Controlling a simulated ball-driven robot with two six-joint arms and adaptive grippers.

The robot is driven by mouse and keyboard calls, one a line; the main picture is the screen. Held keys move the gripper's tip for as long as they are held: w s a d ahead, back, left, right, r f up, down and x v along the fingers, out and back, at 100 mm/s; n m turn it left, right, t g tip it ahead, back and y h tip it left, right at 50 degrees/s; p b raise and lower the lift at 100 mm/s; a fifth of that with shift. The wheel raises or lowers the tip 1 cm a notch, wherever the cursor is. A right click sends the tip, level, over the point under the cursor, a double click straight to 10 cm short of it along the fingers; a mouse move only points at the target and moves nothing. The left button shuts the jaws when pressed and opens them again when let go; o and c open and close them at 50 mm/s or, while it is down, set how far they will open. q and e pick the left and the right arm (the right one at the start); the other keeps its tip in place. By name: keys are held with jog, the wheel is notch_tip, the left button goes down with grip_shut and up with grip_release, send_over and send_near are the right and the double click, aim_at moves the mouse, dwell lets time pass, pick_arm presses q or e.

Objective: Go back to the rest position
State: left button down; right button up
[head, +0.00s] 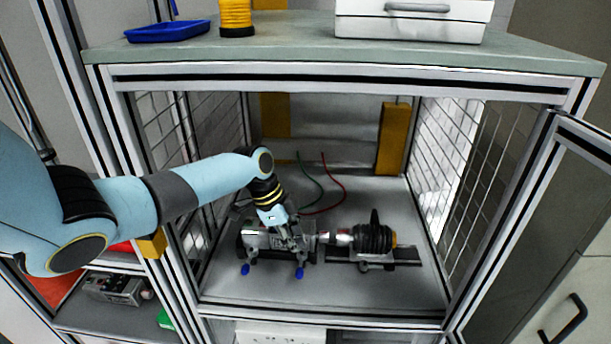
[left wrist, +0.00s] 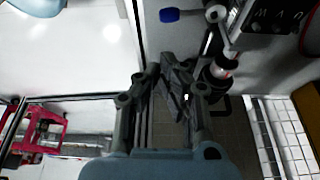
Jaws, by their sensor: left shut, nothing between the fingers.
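My left arm reaches in from the left through the open front of the framed cabinet (head: 340,80). My left gripper (head: 292,243) points down over the left part of a motor assembly (head: 375,240) on the cabinet floor. In the left wrist view the fingers of my left gripper (left wrist: 170,78) are together, with nothing between them. Whether the fingertips touch the assembly cannot be told. My right gripper is not in view.
The cabinet door (head: 575,150) stands open at the right. Mesh walls (head: 455,170) flank the inside. Red and green cables (head: 327,178) lie behind the assembly. A blue tray (head: 167,31), a yellow cylinder (head: 236,17) and a white case (head: 412,22) stand on the cabinet top.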

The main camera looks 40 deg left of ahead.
pick_arm(q)
jog(key=s+d+f+n+y+b, duration=0.1)
jog(key=s+d+f+n+b, duration=0.2)
jog(key=s+f, duration=0.9)
jog(key=s+d+f+n+g+y+b, duration=0.1)
jog(key=s+d+f+n+b, duration=0.2)
jog(key=s+f, duration=1)
jog(key=s+d+f+n+y+b, duration=0.2)
jog(key=s+d+f+n+b, duration=0.1)
jog(key=s+f, duration=0.9)
jog(key=s+n+b, duration=0.1)
jog(key=s+b, duration=0.1)
jog(key=s, duration=0.2)
jog(key=shift+s+d+f+g, duration=0.15)
jog(key=shift+s+f+g, duration=0.15)
jog(key=shift+f, duration=0.05)
